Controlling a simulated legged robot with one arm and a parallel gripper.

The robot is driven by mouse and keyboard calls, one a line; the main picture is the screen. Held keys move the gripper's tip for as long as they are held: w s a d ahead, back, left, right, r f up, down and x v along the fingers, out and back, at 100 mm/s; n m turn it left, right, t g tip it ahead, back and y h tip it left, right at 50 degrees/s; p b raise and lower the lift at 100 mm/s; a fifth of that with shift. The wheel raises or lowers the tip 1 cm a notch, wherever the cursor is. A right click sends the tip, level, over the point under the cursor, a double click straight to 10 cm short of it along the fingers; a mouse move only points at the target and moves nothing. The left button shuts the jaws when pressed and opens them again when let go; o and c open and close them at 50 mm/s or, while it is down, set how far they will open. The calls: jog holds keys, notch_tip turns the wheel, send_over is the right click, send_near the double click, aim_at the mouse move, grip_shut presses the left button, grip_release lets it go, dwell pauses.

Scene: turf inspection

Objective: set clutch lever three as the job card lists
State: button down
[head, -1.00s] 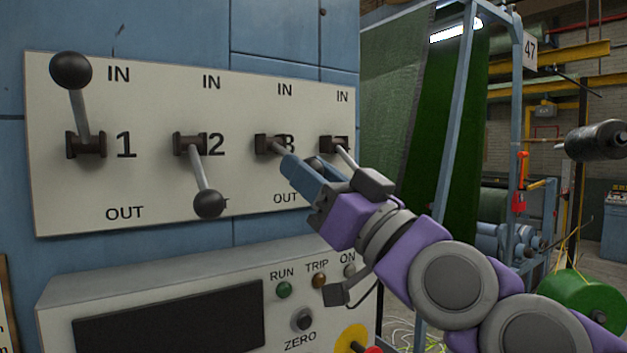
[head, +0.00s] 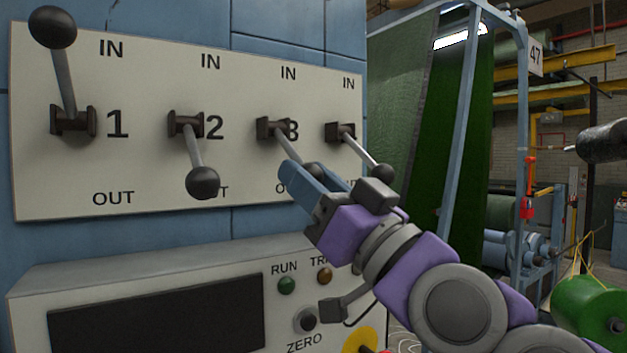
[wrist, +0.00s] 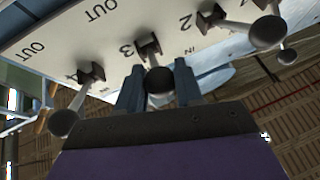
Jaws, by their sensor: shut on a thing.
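Clutch lever three (head: 284,144) sits on the white lever panel (head: 150,170) by the number 3. My gripper (head: 302,172) is shut on it; the lever angles outward and down, toward the OUT label. The gripper mostly hides its knob in the head view. In the wrist view the dark knob of lever three (wrist: 160,88) sits between the two blue fingers of my gripper (wrist: 158,78). No job card is visible now.
Lever 1 (head: 64,80) points up to IN. Lever 2 (head: 195,155) points down to OUT. Lever 4 (head: 365,157) angles down, its knob close to my gripper. A console (head: 170,270) with RUN, TRIP and ZERO controls juts out below.

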jog(key=shift+f, duration=0.1)
jog(key=c, duration=1.1)
grip_release()
jog(key=shift+w, duration=0.1)
jog(key=shift+o, duration=0.8)
jog(key=shift+w+a, duration=0.1)
jog(key=shift+w, duration=0.05)
jog(key=shift+o, duration=0.8)
